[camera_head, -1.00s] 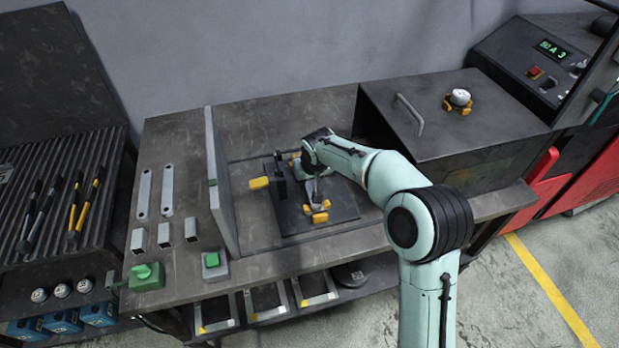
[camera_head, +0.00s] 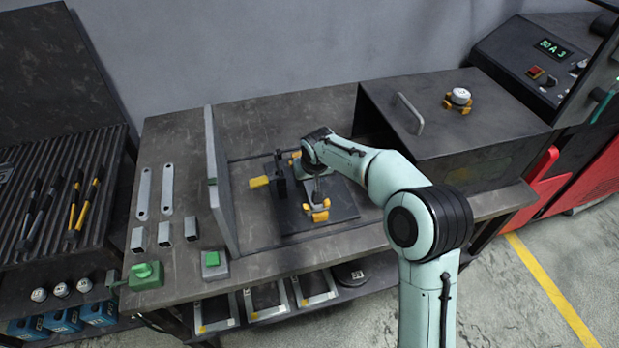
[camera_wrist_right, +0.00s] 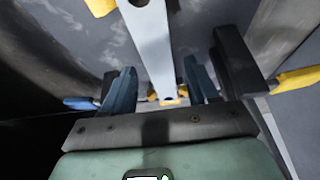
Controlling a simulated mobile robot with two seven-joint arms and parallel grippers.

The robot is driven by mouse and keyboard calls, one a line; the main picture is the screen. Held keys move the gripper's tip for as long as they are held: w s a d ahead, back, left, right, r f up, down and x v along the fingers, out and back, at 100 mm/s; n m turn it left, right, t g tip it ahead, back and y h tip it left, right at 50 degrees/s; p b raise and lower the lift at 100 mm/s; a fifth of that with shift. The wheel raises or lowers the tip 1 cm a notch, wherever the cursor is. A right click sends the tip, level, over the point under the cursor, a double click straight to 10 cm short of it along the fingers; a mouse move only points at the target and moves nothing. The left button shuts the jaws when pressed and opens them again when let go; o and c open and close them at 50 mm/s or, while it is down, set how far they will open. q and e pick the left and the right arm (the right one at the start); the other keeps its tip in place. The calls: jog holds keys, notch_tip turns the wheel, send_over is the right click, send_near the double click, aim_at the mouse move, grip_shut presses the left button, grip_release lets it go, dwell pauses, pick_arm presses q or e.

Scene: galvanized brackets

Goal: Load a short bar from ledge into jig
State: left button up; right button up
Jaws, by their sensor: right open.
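The jig is a dark plate (camera_head: 345,205) on the bench, with a black clamp post (camera_head: 280,180) with a yellow handle and yellow-orange blocks (camera_head: 318,212). My right gripper (camera_wrist_right: 160,85) is over the jig, pointing down, its fingers apart. In the right wrist view a pale flat bar (camera_wrist_right: 150,40) with holes runs between the open fingers; I cannot tell whether they touch it. The arm hides most of it in the head view. Two flat holed bars (camera_head: 144,195) (camera_head: 167,188) lie at the bench's left. My left gripper is not in view.
An upright grey panel (camera_head: 220,185) stands left of the jig. A dark box with a handle (camera_head: 450,125) stands on the right. Bench space behind the jig is clear.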

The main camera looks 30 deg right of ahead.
jog(key=v, duration=1.2)
